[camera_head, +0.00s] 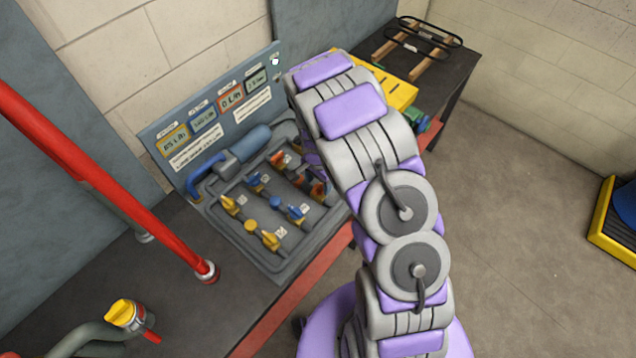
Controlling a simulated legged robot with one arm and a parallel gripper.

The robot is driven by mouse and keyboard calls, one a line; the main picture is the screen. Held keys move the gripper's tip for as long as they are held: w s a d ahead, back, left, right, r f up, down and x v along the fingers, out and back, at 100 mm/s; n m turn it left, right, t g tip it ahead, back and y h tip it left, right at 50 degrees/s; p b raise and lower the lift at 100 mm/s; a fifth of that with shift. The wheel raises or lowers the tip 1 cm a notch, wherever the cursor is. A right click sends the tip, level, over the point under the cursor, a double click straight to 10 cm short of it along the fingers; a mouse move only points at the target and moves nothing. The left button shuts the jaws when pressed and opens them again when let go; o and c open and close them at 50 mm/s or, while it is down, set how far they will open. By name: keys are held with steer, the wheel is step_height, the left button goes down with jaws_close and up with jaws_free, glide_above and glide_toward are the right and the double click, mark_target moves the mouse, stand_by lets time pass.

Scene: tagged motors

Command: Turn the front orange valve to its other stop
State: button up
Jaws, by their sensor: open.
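A grey panel board (275,262) on the dark bench carries pairs of yellow, blue and orange valves. The front orange valve (319,188) is at the board's right side, partly covered by my arm's end. The rear orange valve (279,159) is farther back and to its left. My arm rises from the bottom, bends at the top and comes down behind itself. My gripper (313,172) is mostly hidden behind my forearm, close above the front orange valve. It is open; I cannot tell whether its fingers touch the handle or are around it.
Blue valves (290,210) and yellow valves (265,238) stand to the left of the orange pair. A blue cylinder (250,143) and an upright panel with displays (231,97) are behind. A red pole (110,190) crosses the left. A yellow box (398,92) sits to the right.

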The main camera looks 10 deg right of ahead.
mark_target(318, 186)
step_height(318, 186, up, 16)
steer(key=shift+a+p, duration=0.2)
steer(key=shift+p, duration=0.2)
stand_by(0.4)
steer(key=s+d+r+n+b, duration=0.1)
steer(key=s+r+n+b, duration=0.1)
steer(key=s+r, duration=0.3)
steer(key=s+r+n+b, duration=0.1)
steer(key=s+r+n, duration=0.15)
steer(key=s, duration=0.55)
steer(key=s+r+n+g+b, duration=0.1)
steer(key=s+n, duration=0.5)
steer(key=s, duration=1.5)
steer(key=shift+s+a+r+g+b, duration=0.35)
steer(key=shift+r+b, duration=0.35)
steer(key=shift+b, duration=0.55)
steer(key=shift+o, duration=0.2)
steer(key=shift+w+n, duration=0.25)
